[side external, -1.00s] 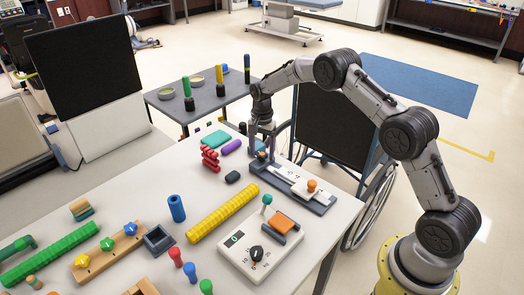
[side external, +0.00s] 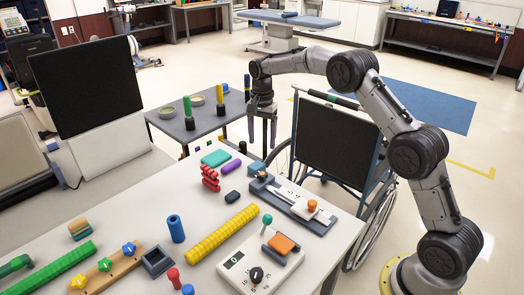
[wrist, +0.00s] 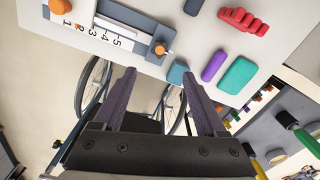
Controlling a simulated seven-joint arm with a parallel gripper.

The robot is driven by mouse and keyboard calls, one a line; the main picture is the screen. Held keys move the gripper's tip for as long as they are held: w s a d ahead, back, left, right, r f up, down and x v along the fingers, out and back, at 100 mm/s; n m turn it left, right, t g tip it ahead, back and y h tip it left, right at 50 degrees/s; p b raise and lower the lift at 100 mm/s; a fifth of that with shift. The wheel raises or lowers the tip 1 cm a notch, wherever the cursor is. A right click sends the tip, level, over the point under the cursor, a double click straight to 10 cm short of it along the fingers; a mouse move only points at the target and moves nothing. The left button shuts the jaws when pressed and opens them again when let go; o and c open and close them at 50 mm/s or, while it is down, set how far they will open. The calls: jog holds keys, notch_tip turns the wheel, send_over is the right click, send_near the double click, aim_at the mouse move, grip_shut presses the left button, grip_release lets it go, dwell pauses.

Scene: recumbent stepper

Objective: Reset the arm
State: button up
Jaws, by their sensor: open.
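My gripper (side external: 262,140) hangs fingers-down above the far edge of the white table, beside the wheelchair. Its two dark fingers are apart, with nothing between them; the wrist view also shows the open gripper (wrist: 158,74). The numbered slide device (side external: 292,198) lies on the table near the gripper, with one orange knob (side external: 312,205) on its slide. A smaller orange knob (wrist: 160,50) at its other end shows in the wrist view. My gripper is clear of the device and touches nothing that I can see.
A small blue block (side external: 257,168), a purple piece (side external: 233,166) and a teal block (side external: 215,158) lie near the table's far edge. The wheelchair (side external: 336,140) stands close on the right. A grey side table (side external: 180,125) holds upright pegs. Open floor lies behind.

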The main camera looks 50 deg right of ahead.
jog(key=shift+r, duration=0.55)
jog(key=s+a+r+t, duration=0.1)
jog(key=a+r, duration=0.1)
jog(key=r, duration=0.4)
jog(key=s+a+r+t, duration=0.1)
jog(key=s+r, duration=0.1)
jog(key=r, duration=0.5)
jog(key=s+a+r+n+t, duration=0.1)
jog(key=s+a+r+n, duration=0.15)
jog(key=s+r, duration=0.45)
jog(key=s+a+r+n+t, duration=0.2)
jog(key=s+a+r, duration=0.1)
jog(key=s, duration=0.8)
jog(key=s+a+f+n, duration=0.1)
jog(key=s+f+n, duration=0.4)
jog(key=s, duration=0.4)
jog(key=s+a+f+n, duration=0.1)
jog(key=s+f+n, duration=0.4)
jog(key=s, duration=0.3)
jog(key=shift+s+f+t, duration=0.3)
jog(key=shift+s+f, duration=0.1)
jog(key=shift+f, duration=0.35)
